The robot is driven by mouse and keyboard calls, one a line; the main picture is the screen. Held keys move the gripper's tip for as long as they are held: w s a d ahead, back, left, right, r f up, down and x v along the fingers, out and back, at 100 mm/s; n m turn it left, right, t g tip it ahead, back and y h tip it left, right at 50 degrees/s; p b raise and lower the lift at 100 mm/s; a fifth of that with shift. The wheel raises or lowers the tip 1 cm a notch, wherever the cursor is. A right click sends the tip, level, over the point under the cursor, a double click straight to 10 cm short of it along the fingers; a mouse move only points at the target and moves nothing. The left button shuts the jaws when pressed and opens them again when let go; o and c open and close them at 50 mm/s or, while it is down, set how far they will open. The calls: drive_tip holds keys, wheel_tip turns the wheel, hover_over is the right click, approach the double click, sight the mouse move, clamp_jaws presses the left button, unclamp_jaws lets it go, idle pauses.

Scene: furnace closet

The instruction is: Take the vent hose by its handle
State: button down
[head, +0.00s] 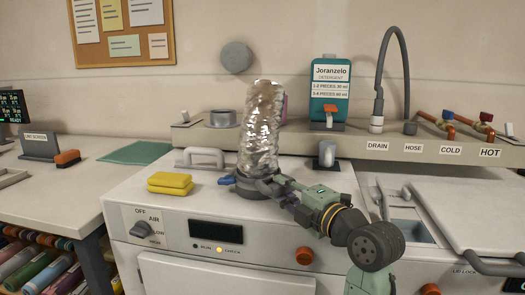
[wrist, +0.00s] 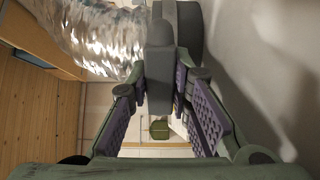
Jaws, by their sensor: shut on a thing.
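The vent hose (head: 260,125) is a crinkled silver foil tube standing nearly upright on the white machine's top. A dark grey collar (head: 246,188) is at its foot, with a blue tab on the left side. My gripper (head: 270,186) reaches in from the right, low beside the collar, and partly hides it. In the wrist view the fingers (wrist: 160,90) are shut on a dark grey handle (wrist: 160,62). The foil tube (wrist: 88,35) shows at the upper left there, beside the handle.
Yellow sponges (head: 170,183) and a pale grab handle (head: 200,157) are left of the hose. A grey ring (head: 222,118) and a teal detergent pack (head: 330,95) are on the ledge behind. A sink basin (head: 405,225) and a tall curved tap hose (head: 408,70) are at the right.

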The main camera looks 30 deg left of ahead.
drive_tip(key=shift+r, duration=0.15)
drive_tip(key=shift+r+p, duration=0.9)
drive_tip(key=shift+r, duration=1)
